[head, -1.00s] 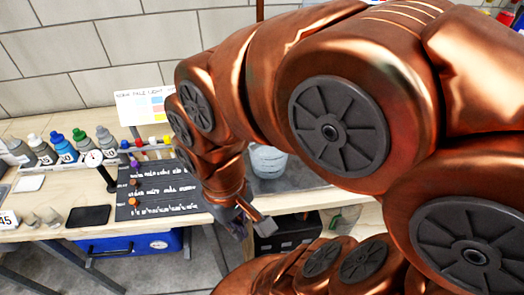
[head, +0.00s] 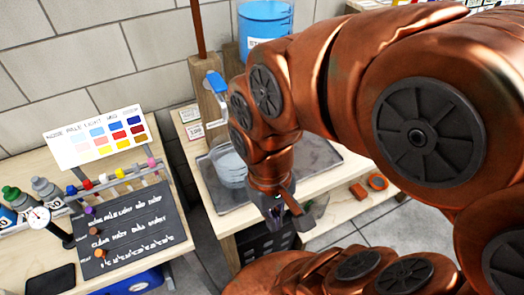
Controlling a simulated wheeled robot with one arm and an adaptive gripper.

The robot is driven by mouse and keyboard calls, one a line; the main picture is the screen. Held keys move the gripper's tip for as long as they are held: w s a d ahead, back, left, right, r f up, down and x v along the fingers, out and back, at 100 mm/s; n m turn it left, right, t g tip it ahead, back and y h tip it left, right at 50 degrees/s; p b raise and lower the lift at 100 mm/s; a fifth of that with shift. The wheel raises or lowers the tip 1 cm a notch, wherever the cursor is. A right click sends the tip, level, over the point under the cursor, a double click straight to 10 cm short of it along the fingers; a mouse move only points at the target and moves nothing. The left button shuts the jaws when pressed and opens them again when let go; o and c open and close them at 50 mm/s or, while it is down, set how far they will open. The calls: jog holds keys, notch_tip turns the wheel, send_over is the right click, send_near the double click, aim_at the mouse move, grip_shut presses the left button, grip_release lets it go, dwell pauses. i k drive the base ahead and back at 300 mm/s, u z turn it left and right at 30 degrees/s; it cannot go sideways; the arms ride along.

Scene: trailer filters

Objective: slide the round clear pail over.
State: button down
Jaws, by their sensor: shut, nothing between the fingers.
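The round clear pail (head: 229,168) stands on a dark grey tray (head: 232,199) on a wooden bench. Part of its right side is hidden behind my arm. My gripper (head: 284,213) hangs in front of the tray's near edge, to the right of the pail and nearer the camera. It is shut and empty, and it looks apart from the pail.
A wooden post with a blue-handled tap (head: 216,83) rises behind the pail. A blue bucket (head: 264,28) stands at the back. A left table holds a black board (head: 128,229), a colour chart (head: 101,134) and bottles (head: 47,190). A gap separates the tables.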

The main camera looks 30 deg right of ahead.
aim_at(231, 171)
jog(key=z, duration=0.2)
jog(key=k, duration=1.2)
jog(key=u, duration=0.6)
jog(key=i, duration=0.35)
jog(key=u, duration=0.75)
jog(key=i, duration=1.1)
jog(key=z, duration=0.25)
